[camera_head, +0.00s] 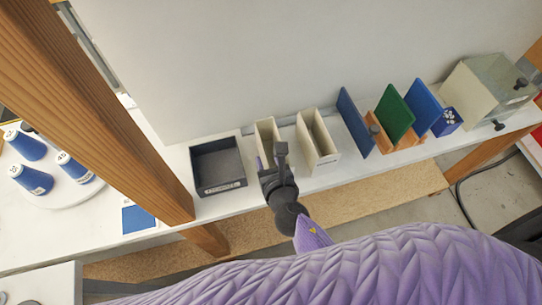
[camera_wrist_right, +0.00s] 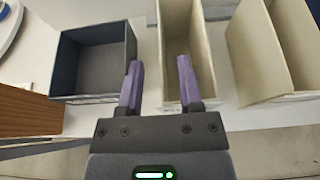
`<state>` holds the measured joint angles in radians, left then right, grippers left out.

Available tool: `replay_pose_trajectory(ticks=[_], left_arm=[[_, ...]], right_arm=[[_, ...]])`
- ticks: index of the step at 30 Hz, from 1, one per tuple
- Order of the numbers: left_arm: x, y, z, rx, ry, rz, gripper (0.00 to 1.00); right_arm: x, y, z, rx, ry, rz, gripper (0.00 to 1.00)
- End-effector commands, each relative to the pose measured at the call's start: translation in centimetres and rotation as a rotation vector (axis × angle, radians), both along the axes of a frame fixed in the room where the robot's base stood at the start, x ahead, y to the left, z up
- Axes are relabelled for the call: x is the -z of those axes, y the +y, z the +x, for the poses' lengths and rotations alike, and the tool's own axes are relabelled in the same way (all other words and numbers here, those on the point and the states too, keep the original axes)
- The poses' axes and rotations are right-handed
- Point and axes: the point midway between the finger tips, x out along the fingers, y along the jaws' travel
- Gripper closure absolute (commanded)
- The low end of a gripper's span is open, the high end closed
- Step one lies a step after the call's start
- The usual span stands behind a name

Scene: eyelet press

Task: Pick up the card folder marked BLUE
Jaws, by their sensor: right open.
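Two cream, open-topped upright folders stand side by side on the white shelf, the left folder (camera_head: 266,128) and the right folder (camera_head: 318,140). Their front labels are too small to read, so I cannot tell which is marked BLUE. My right gripper (camera_head: 268,160) is open at the left folder and hides much of its front. In the wrist view, the purple fingers (camera_wrist_right: 160,80) lie on either side of the left folder's left wall, one over its opening. I cannot tell whether the tips are below the rim. The right folder (camera_wrist_right: 262,60) stands apart to the right. My left gripper is not in view.
A dark open tray (camera_head: 218,165) stands close left of the folders. Blue and green panels (camera_head: 397,113) stand in a wooden rack to the right, beside a grey-green box (camera_head: 490,90). A wooden post (camera_head: 95,100) crosses the left, near blue-and-white cones (camera_head: 33,180).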

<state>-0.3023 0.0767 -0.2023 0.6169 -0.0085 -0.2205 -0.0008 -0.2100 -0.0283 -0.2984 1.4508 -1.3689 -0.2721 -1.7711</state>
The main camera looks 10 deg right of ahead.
Motion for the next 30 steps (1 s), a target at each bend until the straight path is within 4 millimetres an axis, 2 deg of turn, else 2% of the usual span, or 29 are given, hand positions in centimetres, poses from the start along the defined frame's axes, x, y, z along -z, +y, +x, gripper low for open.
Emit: replay_pose_trajectory(ticks=[1,4,11,17,30], left_arm=[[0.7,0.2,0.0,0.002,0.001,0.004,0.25],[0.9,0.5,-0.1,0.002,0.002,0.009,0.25],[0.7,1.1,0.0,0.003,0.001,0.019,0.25],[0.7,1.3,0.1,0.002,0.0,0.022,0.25],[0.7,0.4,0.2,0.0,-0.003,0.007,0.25]], right_arm=[[0.8,0.0,0.9,0.001,-0.001,0.001,0.54],[1.1,0.1,1.9,0.002,0.001,0.001,0.54],[1.0,0.1,2.1,0.001,0.001,0.002,0.57],[1.0,0.0,2.1,0.001,0.001,0.002,0.99],[1.0,0.0,2.1,0.001,0.001,0.002,1.0]])
